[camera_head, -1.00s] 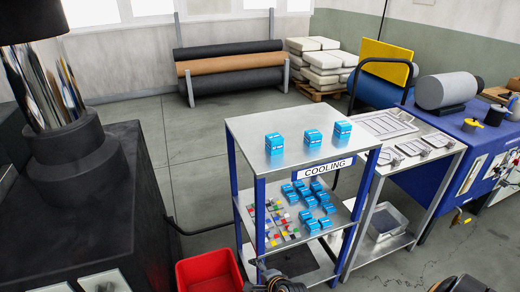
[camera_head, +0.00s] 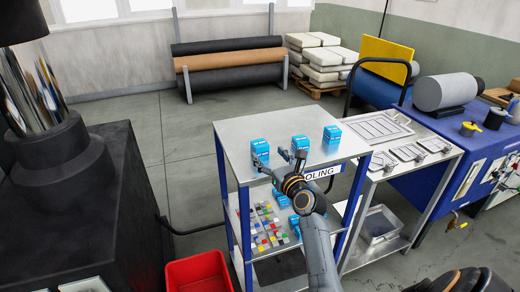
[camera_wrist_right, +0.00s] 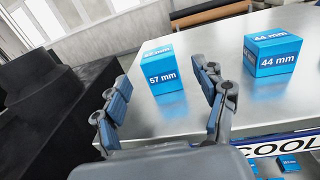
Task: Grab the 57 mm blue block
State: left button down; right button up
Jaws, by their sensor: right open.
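The blue 57 mm block (camera_wrist_right: 165,72) stands upright on the metal top shelf, its label legible in the right wrist view. In the head view it is the leftmost block (camera_head: 260,147) of the three on that shelf. My right gripper (camera_head: 279,160) is open and empty at the shelf's front edge. In the right wrist view its two fingers spread apart, with the 57 mm block ahead in the gap between them. A blue 44 mm block (camera_wrist_right: 272,54) stands to its right, outside the fingers. My left gripper is not in view.
The third blue block (camera_head: 332,134) stands at the right of the top shelf (camera_head: 240,127). Below, a lower shelf holds more blue blocks and small coloured pieces (camera_head: 268,232). A red bin (camera_head: 198,272) is on the floor. A side table (camera_head: 380,128) with metal frames adjoins the cart.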

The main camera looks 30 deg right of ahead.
aim_at(263, 147)
jog(key=shift+w, duration=0.85)
jog(key=shift+w+d+r+p, duration=0.1)
jog(key=shift+w+r+p, duration=0.2)
jog(key=shift+w, duration=0.25)
jog(key=w, duration=0.4)
jog(key=shift+w+d+f+p, duration=0.1)
jog(key=shift+d+f+p, duration=0.05)
jog(key=shift+d+p, duration=0.2)
jog(key=shift+c, duration=1.3)
jog(key=c, duration=1.1)
grip_shut()
jog(key=shift+r, duration=0.2)
